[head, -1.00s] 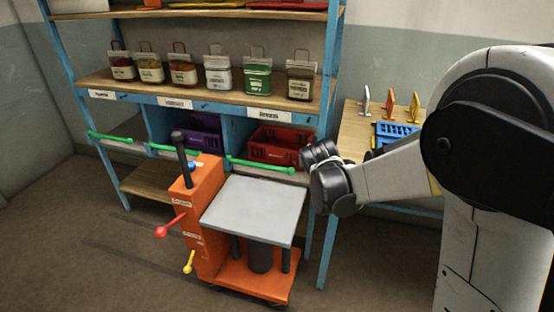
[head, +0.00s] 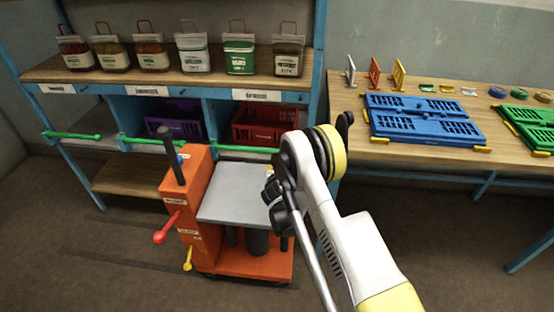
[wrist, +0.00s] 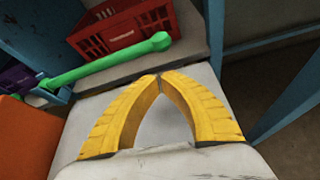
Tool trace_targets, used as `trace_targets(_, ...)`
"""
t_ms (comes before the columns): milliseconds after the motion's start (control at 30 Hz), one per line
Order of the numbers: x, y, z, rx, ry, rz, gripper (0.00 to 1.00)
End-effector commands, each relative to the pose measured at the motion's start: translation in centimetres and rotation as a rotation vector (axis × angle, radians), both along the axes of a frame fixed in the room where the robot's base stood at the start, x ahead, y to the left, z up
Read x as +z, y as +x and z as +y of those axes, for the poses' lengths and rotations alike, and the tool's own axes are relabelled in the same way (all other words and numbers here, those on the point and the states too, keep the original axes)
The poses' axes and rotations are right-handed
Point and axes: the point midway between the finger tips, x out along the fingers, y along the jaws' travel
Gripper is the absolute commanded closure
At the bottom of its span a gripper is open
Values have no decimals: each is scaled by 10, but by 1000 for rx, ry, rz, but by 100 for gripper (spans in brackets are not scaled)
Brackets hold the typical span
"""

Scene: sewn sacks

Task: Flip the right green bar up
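The right green bar (head: 240,149) lies level across the front of the shelf bay with the red crate (head: 256,124). In the wrist view the green bar (wrist: 108,68) runs diagonally at upper left, its rounded knob toward the red crate (wrist: 122,24). My gripper (wrist: 160,77) has two yellow fingers with their tips together and nothing between them. It is above the grey lift plate, apart from the bar, with the bar beyond and to the left of its tips. In the head view my arm hides most of the gripper.
An orange lift cart (head: 203,205) with a grey top plate (head: 232,192) stands before the shelf, its dark handle (head: 170,155) upright. Other green bars (head: 72,135) cross the bays to the left. A wooden table (head: 410,151) with blue trays (head: 424,117) stands right.

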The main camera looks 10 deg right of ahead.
Motion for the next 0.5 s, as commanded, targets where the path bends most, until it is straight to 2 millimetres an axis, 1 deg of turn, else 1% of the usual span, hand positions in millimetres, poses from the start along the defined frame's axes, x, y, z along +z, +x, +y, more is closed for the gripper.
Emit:
trace_targets(333, -1, 1, 0, 1, -2, 0, 100)
trace_targets(433, -5, 7, -2, 0, -1, 0, 100)
trace_targets(500, -10, 15, -4, 0, -1, 0, 100)
